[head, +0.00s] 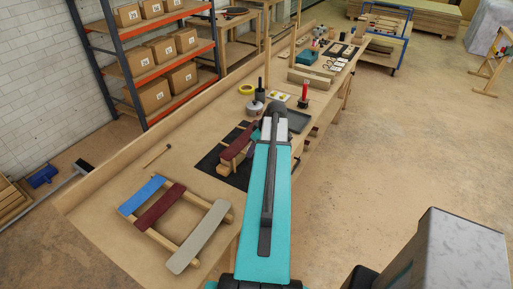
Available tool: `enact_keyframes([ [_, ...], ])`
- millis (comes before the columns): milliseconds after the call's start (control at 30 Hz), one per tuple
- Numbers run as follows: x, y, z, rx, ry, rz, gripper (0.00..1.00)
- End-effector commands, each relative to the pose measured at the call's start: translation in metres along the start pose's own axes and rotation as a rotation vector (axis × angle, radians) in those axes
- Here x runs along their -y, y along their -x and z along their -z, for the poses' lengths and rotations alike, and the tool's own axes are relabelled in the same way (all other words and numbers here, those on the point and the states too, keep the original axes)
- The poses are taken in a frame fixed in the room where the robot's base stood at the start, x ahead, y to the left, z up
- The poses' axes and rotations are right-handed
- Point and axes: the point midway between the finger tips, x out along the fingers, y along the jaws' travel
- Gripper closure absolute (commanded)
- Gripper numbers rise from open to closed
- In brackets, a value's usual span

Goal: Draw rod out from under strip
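A dark red strip (237,142) lies over a pale wooden block on a black mat (208,163) at the middle of the bench. My teal arm reaches over the bench just right of this strip and covers its right end. My gripper is mostly hidden behind the arm, so I cannot see its fingers clearly. I cannot make out a rod under this strip. A thin wooden stick (155,156) lies loose on the bench to the left. Blue (141,194), dark red (160,206) and grey-beige (199,236) strips lie across two wooden rails at the near end.
A round grey tin (255,107), a yellow tape roll (246,89), a red bottle (304,92) and a dark tray (298,122) stand beyond the mat. A raised board edges the bench's left side. Bare bench lies between the mat and the rails.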

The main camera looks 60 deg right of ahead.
Motion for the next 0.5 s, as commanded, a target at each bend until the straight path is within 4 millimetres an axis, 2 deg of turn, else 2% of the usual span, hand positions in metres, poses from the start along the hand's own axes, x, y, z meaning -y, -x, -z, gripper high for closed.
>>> enact_keyframes([
  [300, -0.001, -0.035, -0.002, 0.0, 0.0, 0.0, 0.66],
  [500, -0.001, -0.051, -0.001, 0.0, -0.001, 0.0, 0.66],
])
